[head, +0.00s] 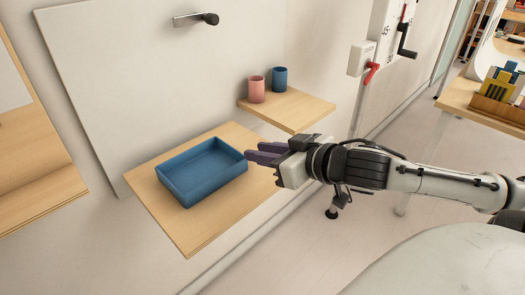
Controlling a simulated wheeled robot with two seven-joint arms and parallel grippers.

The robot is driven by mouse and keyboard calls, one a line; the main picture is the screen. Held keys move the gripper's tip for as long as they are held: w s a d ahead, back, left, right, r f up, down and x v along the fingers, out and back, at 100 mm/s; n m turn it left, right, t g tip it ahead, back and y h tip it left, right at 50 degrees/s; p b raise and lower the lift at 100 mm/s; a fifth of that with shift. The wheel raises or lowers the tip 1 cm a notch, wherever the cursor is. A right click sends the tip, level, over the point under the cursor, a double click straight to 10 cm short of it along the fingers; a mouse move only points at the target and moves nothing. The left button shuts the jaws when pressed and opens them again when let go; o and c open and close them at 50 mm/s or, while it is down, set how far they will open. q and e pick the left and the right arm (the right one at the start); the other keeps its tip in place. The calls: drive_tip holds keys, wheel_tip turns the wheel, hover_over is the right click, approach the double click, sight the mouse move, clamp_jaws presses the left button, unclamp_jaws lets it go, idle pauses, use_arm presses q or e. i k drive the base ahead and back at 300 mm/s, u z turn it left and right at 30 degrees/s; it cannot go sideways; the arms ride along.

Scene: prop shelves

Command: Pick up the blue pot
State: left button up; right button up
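The blue pot (280,78) is a small cylinder standing upright at the back of the small wooden shelf (298,117). A pink pot (257,90) stands to its left, close by. My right gripper (257,152) reaches in from the right, below and in front of the pots, with its fingers pointing left near the blue tray. Its two dark fingers look apart, with nothing seen between them. It is apart from the blue pot. My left gripper is not in view.
A blue tray (166,190) sits on a larger, lower wooden shelf (187,238). A dark-tipped peg (197,19) sticks out of the wall panel above. A red-handled switch box (362,60) is right of the pots. The front of the small shelf is clear.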

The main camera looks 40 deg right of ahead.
sight(279, 84)
drive_tip(key=z, duration=1.25)
